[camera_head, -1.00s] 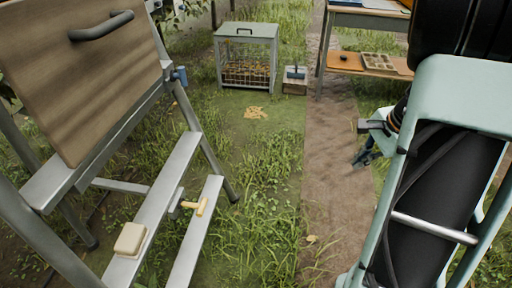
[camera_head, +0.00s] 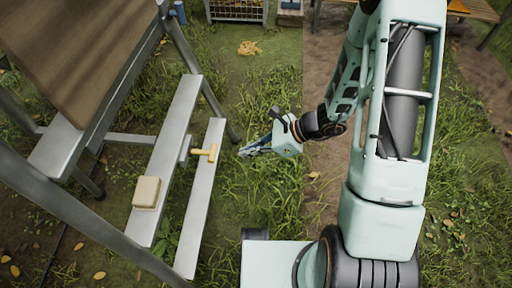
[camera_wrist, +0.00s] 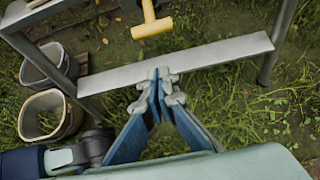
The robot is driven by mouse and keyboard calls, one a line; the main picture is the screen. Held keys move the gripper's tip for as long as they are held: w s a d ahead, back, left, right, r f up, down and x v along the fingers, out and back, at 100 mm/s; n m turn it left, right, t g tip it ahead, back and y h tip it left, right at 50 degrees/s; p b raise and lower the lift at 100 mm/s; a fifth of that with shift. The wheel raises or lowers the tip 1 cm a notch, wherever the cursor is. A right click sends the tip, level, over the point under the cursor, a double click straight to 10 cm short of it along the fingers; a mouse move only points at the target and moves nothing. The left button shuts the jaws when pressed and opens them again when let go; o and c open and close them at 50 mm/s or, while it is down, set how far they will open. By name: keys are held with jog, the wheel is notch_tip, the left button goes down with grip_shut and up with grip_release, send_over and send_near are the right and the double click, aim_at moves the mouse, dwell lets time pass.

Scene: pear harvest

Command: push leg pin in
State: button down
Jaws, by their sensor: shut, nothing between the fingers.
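A yellow T-shaped handle (camera_head: 205,152), which looks like the leg pin, sticks out between the metal step bars of the stand at left. It also shows at the top of the wrist view (camera_wrist: 152,24). My gripper (camera_head: 246,151) is shut and empty, a little right of the handle and apart from it, above the grass. In the wrist view, the blue fingers of my gripper (camera_wrist: 160,88) meet in front of a metal bar (camera_wrist: 185,63), with the handle beyond that bar. How deep the pin sits cannot be told.
A cream block (camera_head: 147,192) rests on the inner step bar. A brown board (camera_head: 75,60) tops the stand. A blue fitting (camera_head: 179,11) is on its leg. Two buckets (camera_wrist: 50,115) stand at left in the wrist view. Grass right of the stand is open.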

aim_at(210, 152)
jog(key=a+f+b, duration=0.1)
jog(key=a+f, duration=0.1)
jog(key=a, duration=0.5)
jog(key=shift+w, duration=0.25)
jog(key=shift+r, duration=0.1)
jog(key=a+b, duration=0.1)
jog(key=a, duration=0.3)
jog(key=shift+w+a+b, duration=0.2)
jog(key=shift+a+b, duration=0.1)
jog(key=shift+b, duration=0.05)
jog(key=shift+a+r, duration=0.1)
jog(key=shift+a, duration=0.1)
